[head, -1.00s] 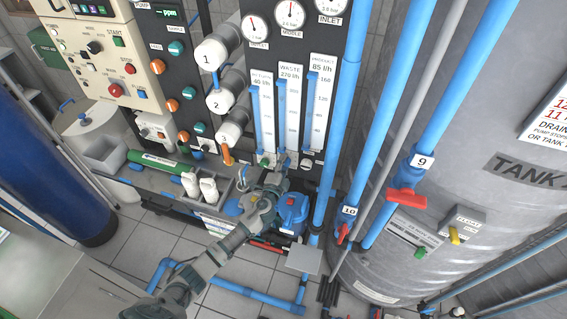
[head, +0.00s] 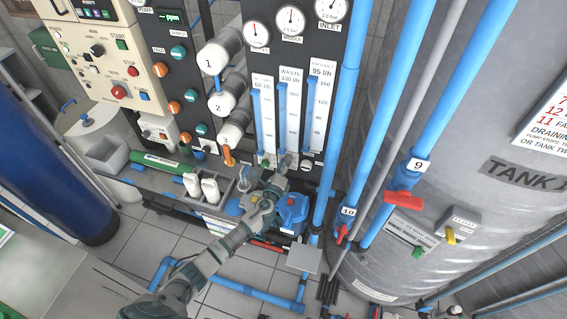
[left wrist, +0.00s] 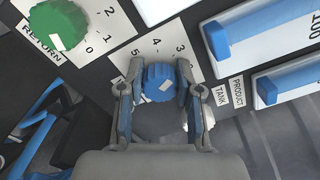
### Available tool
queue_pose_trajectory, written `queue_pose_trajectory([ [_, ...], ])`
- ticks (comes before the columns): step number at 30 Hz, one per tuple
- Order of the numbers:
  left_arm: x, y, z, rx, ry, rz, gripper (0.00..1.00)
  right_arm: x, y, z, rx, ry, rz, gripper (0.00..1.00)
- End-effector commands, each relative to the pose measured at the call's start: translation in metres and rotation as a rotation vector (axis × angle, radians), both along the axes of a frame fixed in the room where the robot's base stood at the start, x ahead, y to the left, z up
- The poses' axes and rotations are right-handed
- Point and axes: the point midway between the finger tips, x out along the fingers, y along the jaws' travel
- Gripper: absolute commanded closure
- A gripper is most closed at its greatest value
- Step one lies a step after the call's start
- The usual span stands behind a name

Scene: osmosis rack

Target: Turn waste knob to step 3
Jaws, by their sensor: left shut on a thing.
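The waste knob (left wrist: 159,84) is blue with a white pointer mark and sits on a white dial plate (left wrist: 150,52) with the numbers 5, 4 and 3 showing. My left gripper (left wrist: 158,78) is shut on this knob, one finger on each side. In the head view my left gripper (head: 279,172) reaches the foot of the waste flow meter (head: 282,112), and it hides most of the knob there. The lower part of the dial is hidden by the gripper. My right gripper is not in view.
A green return knob (left wrist: 58,24) sits just left of the waste knob in the wrist view. The product meter (head: 312,125) stands to its right. A blue pipe (head: 333,140), a blue pump (head: 291,210) and a grey tank (head: 450,130) stand close by.

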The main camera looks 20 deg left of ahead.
Motion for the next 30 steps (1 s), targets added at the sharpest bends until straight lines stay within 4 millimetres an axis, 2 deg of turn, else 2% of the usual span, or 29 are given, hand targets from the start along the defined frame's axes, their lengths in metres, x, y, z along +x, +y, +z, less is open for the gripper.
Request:
queue_pose_trajectory([
  [1,-0.0032,-0.0050,-0.0080,0.013,0.013,-0.011,1.00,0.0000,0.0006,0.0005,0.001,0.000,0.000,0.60],
  [20,-0.0036,-0.0037,-0.0112,0.059,0.016,-0.010,1.00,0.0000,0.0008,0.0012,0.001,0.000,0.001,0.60],
  [21,-0.0035,-0.0035,-0.0111,0.058,0.015,-0.009,0.58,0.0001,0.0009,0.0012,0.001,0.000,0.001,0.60],
  [23,-0.0032,-0.0030,-0.0104,0.058,0.015,-0.009,0.43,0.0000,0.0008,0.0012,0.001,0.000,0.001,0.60],
  [24,-0.0029,-0.0025,-0.0095,0.057,0.013,-0.007,0.40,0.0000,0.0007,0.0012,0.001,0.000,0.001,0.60],
  [30,-0.0024,-0.0003,-0.0061,0.057,0.008,-0.004,0.40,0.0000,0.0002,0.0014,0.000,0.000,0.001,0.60],
])
